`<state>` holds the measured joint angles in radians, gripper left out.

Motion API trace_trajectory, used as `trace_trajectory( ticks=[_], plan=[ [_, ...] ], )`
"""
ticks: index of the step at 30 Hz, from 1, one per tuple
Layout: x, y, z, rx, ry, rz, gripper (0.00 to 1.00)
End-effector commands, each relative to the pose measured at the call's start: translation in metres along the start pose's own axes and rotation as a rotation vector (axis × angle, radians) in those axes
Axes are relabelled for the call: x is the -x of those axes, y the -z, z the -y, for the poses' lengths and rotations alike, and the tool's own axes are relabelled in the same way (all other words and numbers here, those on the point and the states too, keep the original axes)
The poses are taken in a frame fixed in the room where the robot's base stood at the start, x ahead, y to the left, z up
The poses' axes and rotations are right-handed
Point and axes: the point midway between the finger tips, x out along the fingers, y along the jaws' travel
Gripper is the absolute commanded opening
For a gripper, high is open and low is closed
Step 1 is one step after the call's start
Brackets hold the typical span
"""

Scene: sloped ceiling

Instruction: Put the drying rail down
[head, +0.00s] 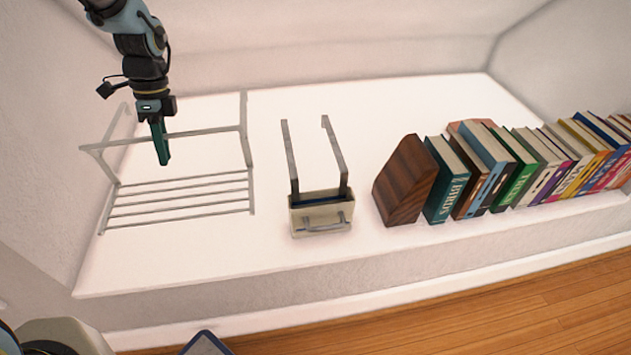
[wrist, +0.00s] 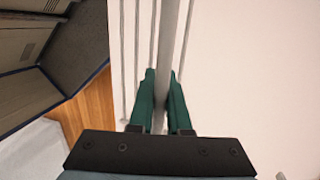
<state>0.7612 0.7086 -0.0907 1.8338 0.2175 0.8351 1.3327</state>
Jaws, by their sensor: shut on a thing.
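The drying rail (head: 205,133) is a pale grey metal frame with a top bar, side arms and several parallel lower bars. It is over the left part of the white ledge in the head view. My gripper (head: 161,155) points down and is shut on its top bar, left of the bar's middle. In the wrist view the bar (wrist: 166,50) runs between the green fingers of my gripper (wrist: 162,76). I cannot tell whether the lower bars touch the ledge. The fingers hide a short piece of the bar.
The white ledge (head: 270,250) is clear between the rail and a beige box (head: 320,217) with two upright grey arms. A dark wooden block (head: 405,180) and a row of books (head: 447,180) fill the right front. A wall stands close to the rail's left.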

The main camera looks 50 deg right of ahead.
Motion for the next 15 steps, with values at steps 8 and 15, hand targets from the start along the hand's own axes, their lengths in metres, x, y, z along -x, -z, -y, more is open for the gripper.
trace_trajectory(
  ticks=[8, 15],
  plan=[
    [-0.009, 0.000, 0.001, 0.001, -0.003, 0.000, 0.00],
    [-0.049, 0.005, 0.010, 0.000, -0.002, 0.001, 0.00]
  ],
)
